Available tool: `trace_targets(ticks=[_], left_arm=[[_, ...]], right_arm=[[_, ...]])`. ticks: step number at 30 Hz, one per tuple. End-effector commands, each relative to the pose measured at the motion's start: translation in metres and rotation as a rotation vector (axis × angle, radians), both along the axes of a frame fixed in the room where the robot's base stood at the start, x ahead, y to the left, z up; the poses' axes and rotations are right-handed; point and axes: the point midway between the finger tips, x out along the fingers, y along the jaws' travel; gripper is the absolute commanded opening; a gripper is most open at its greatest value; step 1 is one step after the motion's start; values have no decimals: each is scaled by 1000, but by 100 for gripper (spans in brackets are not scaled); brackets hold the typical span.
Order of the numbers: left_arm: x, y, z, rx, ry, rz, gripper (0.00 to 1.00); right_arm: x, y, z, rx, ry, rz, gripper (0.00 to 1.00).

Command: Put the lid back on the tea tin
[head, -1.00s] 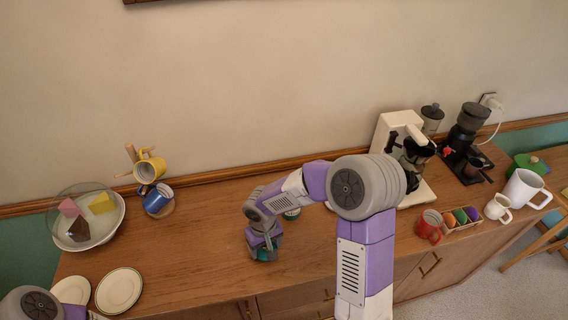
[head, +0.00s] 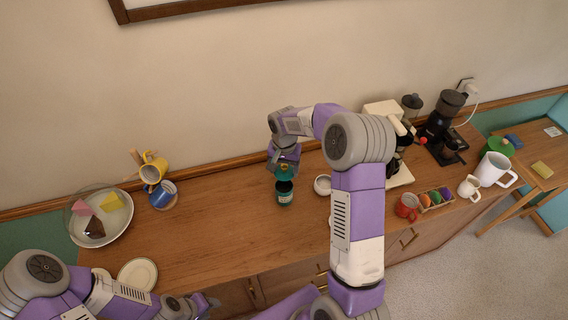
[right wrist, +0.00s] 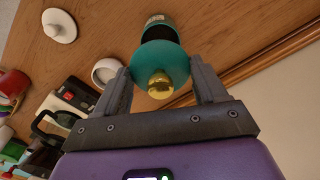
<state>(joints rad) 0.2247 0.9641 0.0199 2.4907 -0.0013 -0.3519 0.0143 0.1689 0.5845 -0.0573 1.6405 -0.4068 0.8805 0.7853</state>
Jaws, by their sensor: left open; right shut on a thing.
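The tea tin (head: 285,194) is a dark green canister standing upright on the wooden sideboard. Its open dark mouth shows in the right wrist view (right wrist: 157,25). The teal lid (right wrist: 161,62) has a gold knob and sits between the fingers of my right gripper (right wrist: 158,82). In the head view my right gripper (head: 285,168) is shut on the lid (head: 285,175), just above or behind the tin's mouth; whether they touch I cannot tell. My left gripper (head: 205,304) is open and empty at the sideboard's front edge, partly cut off by the frame's bottom.
A white round pot (head: 322,185) stands close right of the tin, and a white knobbed lid (right wrist: 59,25) lies nearby. A mug tree (head: 139,160) and covered dish (head: 116,232) stand left.

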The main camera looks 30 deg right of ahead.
Motion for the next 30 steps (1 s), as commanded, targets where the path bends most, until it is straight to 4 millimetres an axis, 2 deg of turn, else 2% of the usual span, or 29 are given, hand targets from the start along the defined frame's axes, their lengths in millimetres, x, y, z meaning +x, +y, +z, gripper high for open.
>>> trace_targets(ticks=[8,21,30], left_arm=[[0,0,-12,0,0,0,43],[0,0,-41,0,0,0,43],[0,0,-44,0,0,0,43]], right_arm=[[0,0,-18,1,2,1,42],[0,1,-59,1,1,2,42],[0,1,-65,1,1,2,42]])
